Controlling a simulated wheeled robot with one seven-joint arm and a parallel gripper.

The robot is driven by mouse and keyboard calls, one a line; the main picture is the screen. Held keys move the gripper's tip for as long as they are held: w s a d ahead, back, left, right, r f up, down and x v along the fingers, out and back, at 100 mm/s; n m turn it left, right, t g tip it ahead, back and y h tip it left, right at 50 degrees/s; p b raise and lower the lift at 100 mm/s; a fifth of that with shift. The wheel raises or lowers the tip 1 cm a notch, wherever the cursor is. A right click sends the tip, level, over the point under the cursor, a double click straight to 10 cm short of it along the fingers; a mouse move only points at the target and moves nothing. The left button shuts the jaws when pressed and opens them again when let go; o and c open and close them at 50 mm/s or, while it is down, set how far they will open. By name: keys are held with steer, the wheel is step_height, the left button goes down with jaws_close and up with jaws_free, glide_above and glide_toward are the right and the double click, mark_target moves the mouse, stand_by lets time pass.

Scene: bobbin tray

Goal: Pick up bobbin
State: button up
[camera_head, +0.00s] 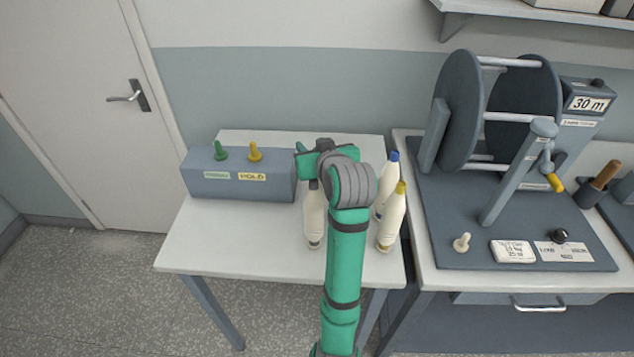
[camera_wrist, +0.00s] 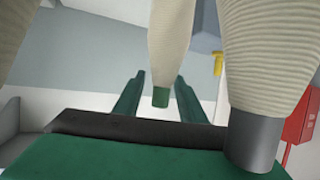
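In the head view a cream bobbin (camera_head: 314,217) stands on the table below my gripper (camera_head: 307,162), its top partly hidden. Two more cream bobbins stand to the right of my arm: one with a blue top (camera_head: 393,157) and one with a yellow top (camera_head: 391,222). In the wrist view my gripper (camera_wrist: 158,98) has its fingers apart. A cream bobbin with a green end (camera_wrist: 170,45) shows between them, with gaps on both sides; its depth is unclear. A bobbin with a grey end (camera_wrist: 268,60) is large at right, and part of another (camera_wrist: 18,30) is at upper left.
A grey-blue box (camera_head: 235,188) with green and yellow pegs stands at the table's left back. A winding machine with large discs (camera_head: 462,105) is on the bench at right. The table (camera_head: 240,245) is clear at front left.

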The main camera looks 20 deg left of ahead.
jaws_close()
steer(key=shift+r, duration=0.1)
